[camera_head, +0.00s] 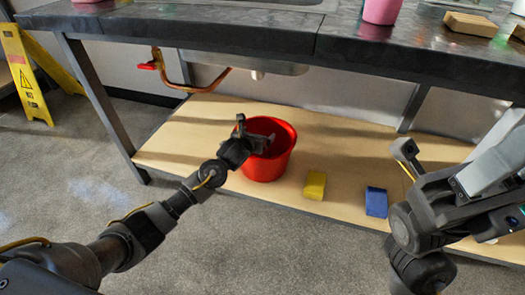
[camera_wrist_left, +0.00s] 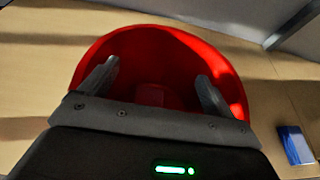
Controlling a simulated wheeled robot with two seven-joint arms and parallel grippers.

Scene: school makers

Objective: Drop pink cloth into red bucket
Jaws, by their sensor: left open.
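The red bucket (camera_head: 269,163) stands upright on the low wooden shelf under the counter. My left gripper (camera_head: 262,140) is over the bucket's mouth. In the left wrist view the left gripper (camera_wrist_left: 158,82) is open, with nothing between its fingers, and the red bucket (camera_wrist_left: 165,40) lies behind them. A faint pinkish-red patch shows low inside the bucket; I cannot tell if it is the pink cloth or the bucket's bottom. No pink cloth shows clearly elsewhere. Part of my right gripper (camera_head: 405,152) shows at the right, away from the bucket; its jaw state is unclear.
A yellow block (camera_head: 315,185) and a blue block (camera_head: 376,202) sit on the shelf (camera_head: 200,130) right of the bucket. The dark counter (camera_head: 250,30) is above, with a pink container (camera_head: 382,10). A yellow floor sign (camera_head: 28,80) stands left. A counter leg (camera_head: 100,105) is near.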

